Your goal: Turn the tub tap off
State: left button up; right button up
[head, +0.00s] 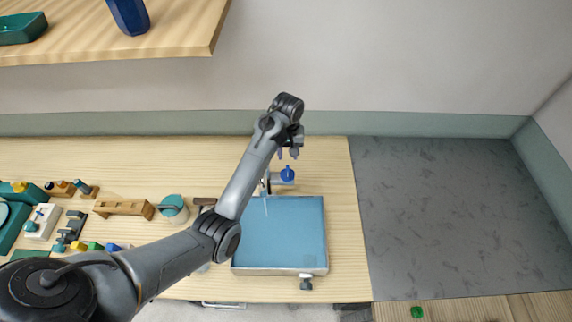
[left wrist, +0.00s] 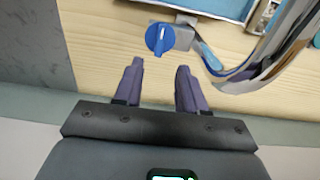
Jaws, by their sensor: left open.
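The tub tap has a round blue handle (head: 287,174) behind the blue-floored tub (head: 282,271). In the left wrist view the blue handle (left wrist: 160,38) shows a raised bar across its face. The chrome spout (left wrist: 270,70) curves to the right of it there. My left gripper (head: 289,154) is above the table just behind the handle. In the left wrist view its two purple fingers (left wrist: 160,68) are apart with nothing between them, and the handle lies just beyond their tips. I cannot tell whether water is running. My right gripper is not in view.
A wooden rack (head: 124,208) and a teal cup (head: 173,208) stand left of the tub, with several small items further left. A wooden shelf (head: 180,42) overhangs at upper left. The grey surface (head: 450,220) at right is clear.

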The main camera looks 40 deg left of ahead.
aim_at(287, 171)
pick_arm(q)
notch_tip(287, 171, down, 8)
jog(key=shift+d+r+p, duration=0.1)
jog(key=shift+r+p, duration=0.1)
jog(key=shift+p, duration=0.55)
jog(key=shift+f, duration=0.85)
grip_shut()
